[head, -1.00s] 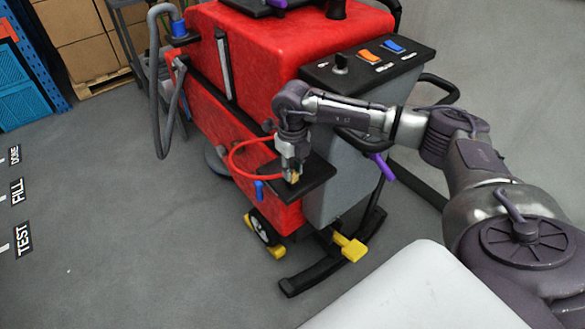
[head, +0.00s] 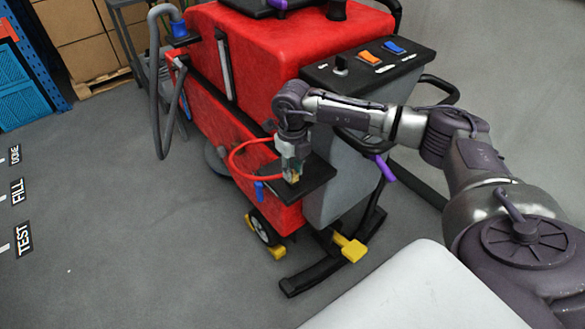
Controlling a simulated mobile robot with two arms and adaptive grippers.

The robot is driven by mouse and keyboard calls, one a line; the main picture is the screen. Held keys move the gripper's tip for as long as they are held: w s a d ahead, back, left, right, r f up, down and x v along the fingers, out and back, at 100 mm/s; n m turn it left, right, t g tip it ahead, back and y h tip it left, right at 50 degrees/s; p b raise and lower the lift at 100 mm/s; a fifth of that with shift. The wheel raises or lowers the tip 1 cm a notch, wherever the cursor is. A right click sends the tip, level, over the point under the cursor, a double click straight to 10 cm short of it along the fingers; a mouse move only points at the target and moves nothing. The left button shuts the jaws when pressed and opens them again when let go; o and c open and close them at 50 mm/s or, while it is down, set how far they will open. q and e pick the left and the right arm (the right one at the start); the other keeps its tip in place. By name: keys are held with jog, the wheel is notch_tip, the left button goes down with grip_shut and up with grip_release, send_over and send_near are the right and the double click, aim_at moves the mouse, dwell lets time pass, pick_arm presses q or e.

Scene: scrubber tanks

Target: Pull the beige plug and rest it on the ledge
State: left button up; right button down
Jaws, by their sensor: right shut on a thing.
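My right gripper (head: 291,172) points down over the small black ledge (head: 315,188) on the side of the red scrubber machine (head: 230,110). It is shut on the beige plug (head: 294,179), which shows only as a small tan piece at the fingertips. The plug is at or just above the ledge's left part; I cannot tell whether it touches. A red cable (head: 233,153) loops from the machine beside the gripper. My left gripper is not in view.
A blue valve (head: 259,190) sticks out just left of the ledge. A control panel (head: 368,62) with orange and blue switches is above. A grey hose (head: 157,90) hangs at the left. The floor at left is clear.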

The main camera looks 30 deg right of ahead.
aim_at(293, 173)
jog(key=shift+r+p, duration=1.25)
jog(key=shift+r, duration=1.1)
